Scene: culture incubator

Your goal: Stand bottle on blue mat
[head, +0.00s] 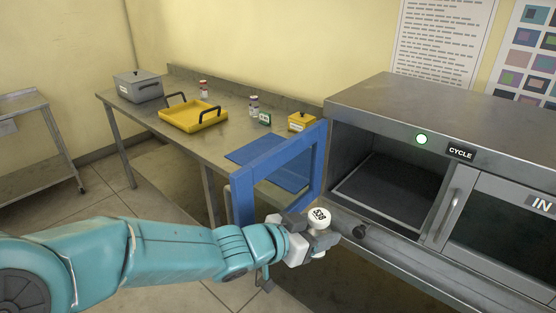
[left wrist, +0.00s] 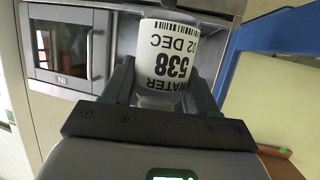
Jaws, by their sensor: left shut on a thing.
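In the left wrist view, the bottle (left wrist: 168,55) shows a white label reading WATER, 538 and 02 DEC, between the dark fingers of my left gripper (left wrist: 160,90). The blue mat (head: 248,151) lies flat on the steel table, behind the blue door frame and partly seen through it. The bottle is apart from the mat. My right gripper is not in view.
The blue-framed door (head: 241,200) stands open between my left gripper and the mat. The incubator (head: 420,110) has an open, empty-looking chamber. On the steel table (head: 225,125) are a yellow tray (head: 192,126), a grey box (head: 140,93), two small bottles and a yellow box (head: 302,121).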

